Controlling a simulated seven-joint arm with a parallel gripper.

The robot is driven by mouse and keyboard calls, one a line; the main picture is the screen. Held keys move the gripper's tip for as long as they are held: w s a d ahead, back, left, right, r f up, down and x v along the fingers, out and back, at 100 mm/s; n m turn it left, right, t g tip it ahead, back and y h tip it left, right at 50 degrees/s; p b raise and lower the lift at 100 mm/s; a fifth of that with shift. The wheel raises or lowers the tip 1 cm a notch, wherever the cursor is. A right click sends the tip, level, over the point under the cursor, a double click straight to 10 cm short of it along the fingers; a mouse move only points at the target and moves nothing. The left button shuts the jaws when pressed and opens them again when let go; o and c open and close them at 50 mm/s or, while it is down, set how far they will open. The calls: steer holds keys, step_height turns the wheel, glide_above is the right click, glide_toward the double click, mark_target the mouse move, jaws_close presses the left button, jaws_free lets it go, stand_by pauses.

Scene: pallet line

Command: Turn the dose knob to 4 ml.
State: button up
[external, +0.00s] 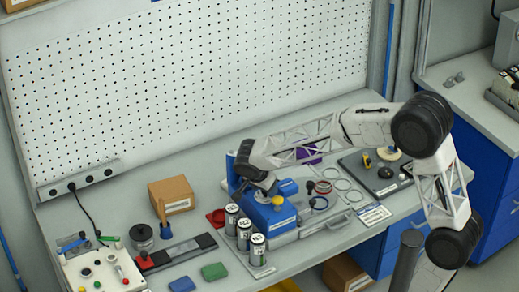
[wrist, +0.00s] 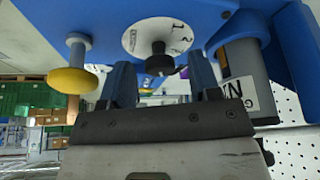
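The dose knob (wrist: 158,62) is black and sits on a white round dial (wrist: 140,38) on the underside of the wrist view's blue device. The digits 1 and 2 show on the dial; the rest is hidden or unreadable, and I cannot tell the knob's setting. My gripper (wrist: 160,78) is open, its two blue fingers apart on either side of the knob with gaps visible. In the external view my gripper (external: 265,187) is over the blue device (external: 270,213), and the knob is hidden there.
Several labelled cans (external: 244,234) stand beside the device. A cardboard box (external: 172,195) is behind them, and a control box (external: 98,268) is at left.

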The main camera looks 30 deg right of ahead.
steer(key=shift+r, duration=0.1)
steer(key=v, duration=0.7)
steer(key=shift+a+r, duration=0.15)
steer(key=shift+r, duration=0.15)
steer(key=shift+s, duration=0.1)
stand_by(0.3)
steer(key=s+d+r+n+y, duration=0.1)
steer(key=s+d+r+n, duration=0.15)
steer(key=s+d, duration=0.4)
steer(key=s+d+r+n+y, duration=0.1)
steer(key=s+d+r+n, duration=0.1)
steer(key=s+d+n, duration=0.35)
steer(key=s+d+n+y, duration=0.1)
steer(key=s+d, duration=0.3)
steer(key=s, duration=0.4)
steer(key=s+d+f+n+y, duration=0.1)
steer(key=s+d+n, duration=0.3)
steer(key=s, duration=0.4)
steer(key=shift+d+f+t, duration=0.25)
steer(key=shift+f+t, duration=0.1)
steer(key=shift+t, duration=0.05)
stand_by(1.7)
